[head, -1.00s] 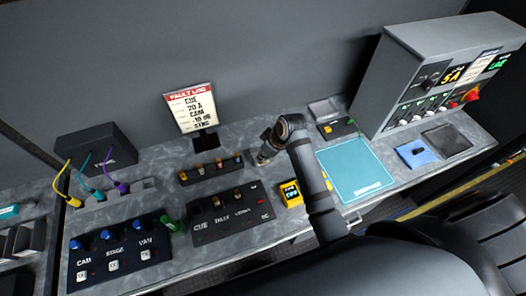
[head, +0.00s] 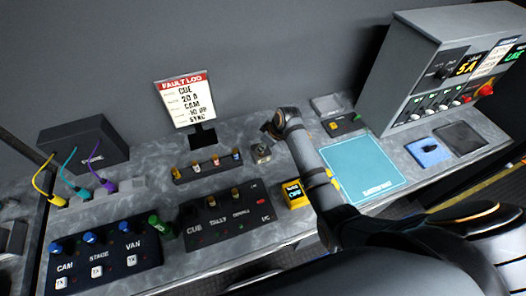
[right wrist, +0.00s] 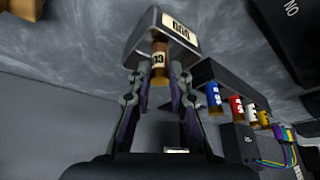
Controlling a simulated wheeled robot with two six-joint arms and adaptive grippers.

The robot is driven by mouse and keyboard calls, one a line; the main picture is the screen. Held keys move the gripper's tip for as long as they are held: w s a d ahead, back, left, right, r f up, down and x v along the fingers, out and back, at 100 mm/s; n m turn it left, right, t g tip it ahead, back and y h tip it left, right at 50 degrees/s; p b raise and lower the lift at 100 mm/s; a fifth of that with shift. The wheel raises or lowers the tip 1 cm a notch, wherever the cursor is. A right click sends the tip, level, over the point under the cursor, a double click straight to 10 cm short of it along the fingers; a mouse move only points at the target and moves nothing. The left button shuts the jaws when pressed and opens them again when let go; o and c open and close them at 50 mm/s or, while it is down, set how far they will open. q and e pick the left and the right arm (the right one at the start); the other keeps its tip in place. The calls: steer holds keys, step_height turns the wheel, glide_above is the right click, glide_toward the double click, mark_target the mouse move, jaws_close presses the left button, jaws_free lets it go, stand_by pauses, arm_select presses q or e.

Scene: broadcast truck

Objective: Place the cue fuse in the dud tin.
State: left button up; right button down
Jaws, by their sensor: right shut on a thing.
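The cue fuse (right wrist: 159,62), a small amber cylinder with a pale label, is held between the fingertips of my right gripper (right wrist: 160,74) in the right wrist view. The dud tin (right wrist: 178,28), a small grey box with a "DUD" label, is right at the fuse's far end; I cannot tell whether that end is above the tin or inside it. In the head view the tin (head: 261,153) stands on the counter right of the fuse rack, and my right gripper (head: 271,129) is close behind and above it. The fuse is hidden there. My left gripper is not in view.
The fuse rack (head: 207,168) holds several fuses. In front is the CUE and TALLY panel (head: 231,218). A yellow meter (head: 295,194) and teal mat (head: 362,170) lie to the right. The fault log sign (head: 186,101) stands behind.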

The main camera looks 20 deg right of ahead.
steer(key=shift+r, duration=0.1)
steer(key=c, duration=1.3)
jaws_free()
steer(key=shift+o, duration=0.2)
steer(key=b+v, duration=0.1)
steer(key=v, duration=1.1)
